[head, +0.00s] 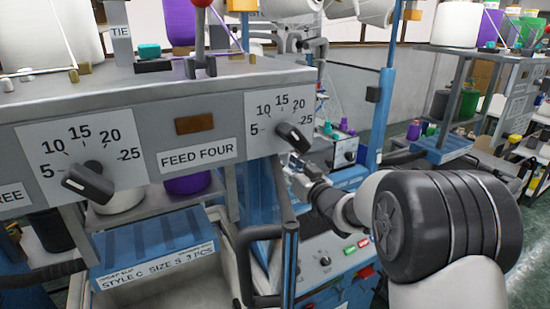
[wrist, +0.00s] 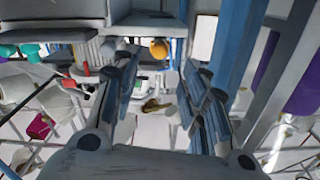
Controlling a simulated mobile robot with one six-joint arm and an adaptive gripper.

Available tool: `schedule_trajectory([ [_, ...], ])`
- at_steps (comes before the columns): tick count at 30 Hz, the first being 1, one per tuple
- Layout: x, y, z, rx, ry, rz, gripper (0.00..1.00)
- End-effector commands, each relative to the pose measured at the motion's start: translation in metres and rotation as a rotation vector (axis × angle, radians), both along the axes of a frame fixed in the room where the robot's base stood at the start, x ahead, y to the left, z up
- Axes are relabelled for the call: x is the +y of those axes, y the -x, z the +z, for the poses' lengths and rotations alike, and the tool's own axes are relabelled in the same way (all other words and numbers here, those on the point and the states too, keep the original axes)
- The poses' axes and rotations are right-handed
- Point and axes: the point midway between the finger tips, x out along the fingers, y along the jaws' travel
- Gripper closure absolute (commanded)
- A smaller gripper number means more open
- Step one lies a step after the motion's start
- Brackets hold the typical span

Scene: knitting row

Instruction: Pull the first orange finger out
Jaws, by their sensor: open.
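My gripper (head: 292,172) reaches in from the right in the head view, just below the black dial knob (head: 293,137) at the right of the FEED FOUR panel. In the wrist view my gripper (wrist: 160,72) is open, with a clear gap between its two blue-grey fingers and nothing held. A small rounded orange-yellow piece (wrist: 158,48) shows beyond the fingertips, near the middle of the gap. I cannot tell whether it is the first orange finger. No orange finger can be made out in the head view, where the machine panel and arm cover much.
The grey dial panel (head: 197,153) stands close at the left of my gripper. A blue upright post (head: 378,120) rises behind my arm. A box labelled STYLE C (head: 155,250) sits lower left. A red piece (wrist: 84,69) shows left of the fingers in the wrist view.

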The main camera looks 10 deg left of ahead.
Motion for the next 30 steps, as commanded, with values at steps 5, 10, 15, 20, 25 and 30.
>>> schedule_trajectory([
  [5,0.021,-0.031,-0.001,0.000,0.000,0.000,0.59],
  [10,0.034,-0.050,0.000,-0.001,-0.001,0.000,0.59],
  [15,0.040,-0.059,0.000,0.000,0.001,-0.001,0.59],
  [20,0.041,-0.060,0.000,0.000,0.000,-0.001,0.59],
  [25,0.041,-0.060,0.000,0.000,0.000,-0.001,0.61],
  [30,0.040,-0.060,0.000,0.000,0.000,-0.002,0.72],
])
